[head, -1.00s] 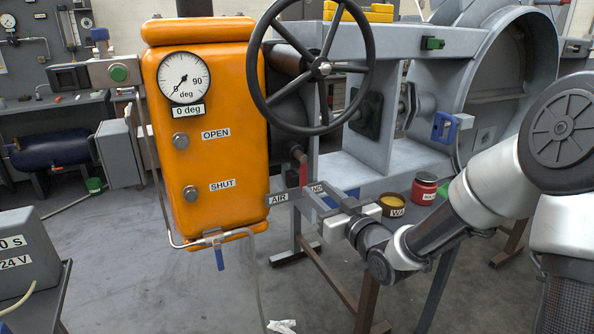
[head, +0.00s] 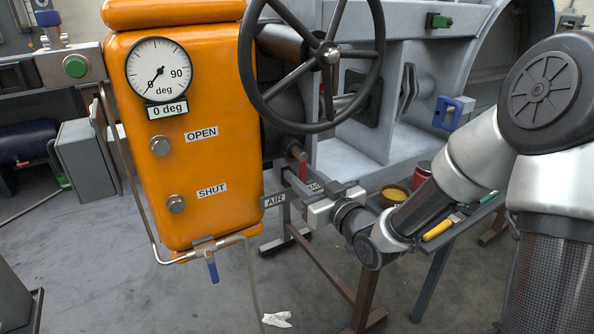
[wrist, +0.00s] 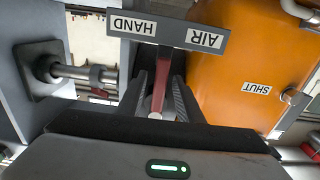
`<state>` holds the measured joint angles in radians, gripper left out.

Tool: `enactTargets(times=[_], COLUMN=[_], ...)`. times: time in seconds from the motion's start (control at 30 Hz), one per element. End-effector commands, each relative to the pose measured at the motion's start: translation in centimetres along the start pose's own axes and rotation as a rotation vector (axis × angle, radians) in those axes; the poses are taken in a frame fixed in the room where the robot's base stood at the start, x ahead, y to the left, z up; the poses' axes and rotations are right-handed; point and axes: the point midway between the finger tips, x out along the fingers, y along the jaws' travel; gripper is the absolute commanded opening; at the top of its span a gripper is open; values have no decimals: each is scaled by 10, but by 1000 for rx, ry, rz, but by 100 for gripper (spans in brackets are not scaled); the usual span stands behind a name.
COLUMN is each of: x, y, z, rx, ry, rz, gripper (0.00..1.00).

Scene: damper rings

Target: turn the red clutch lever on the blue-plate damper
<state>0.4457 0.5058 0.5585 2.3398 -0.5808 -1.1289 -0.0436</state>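The red clutch lever (head: 303,171) hangs below the shaft under the handwheel (head: 329,54), beside the orange actuator (head: 210,150). The dial (head: 160,70) reads 0 deg.
A blue bracket (head: 453,113) sits on the grey duct. A red tin (head: 422,174) and a brown tub (head: 394,195) stand on a shelf behind my arm. A blue-handled valve (head: 212,268) hangs under the actuator. A white rag (head: 277,319) lies on the floor.

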Motion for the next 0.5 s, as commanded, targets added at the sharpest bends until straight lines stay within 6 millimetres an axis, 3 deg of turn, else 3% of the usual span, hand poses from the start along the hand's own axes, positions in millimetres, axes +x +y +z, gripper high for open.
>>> enactTargets(times=[0.37,0.5], x=[-1,-1], y=[0,0], z=[0,0], rx=[0,0], ry=[0,0], rz=[0,0], gripper=[33,9])
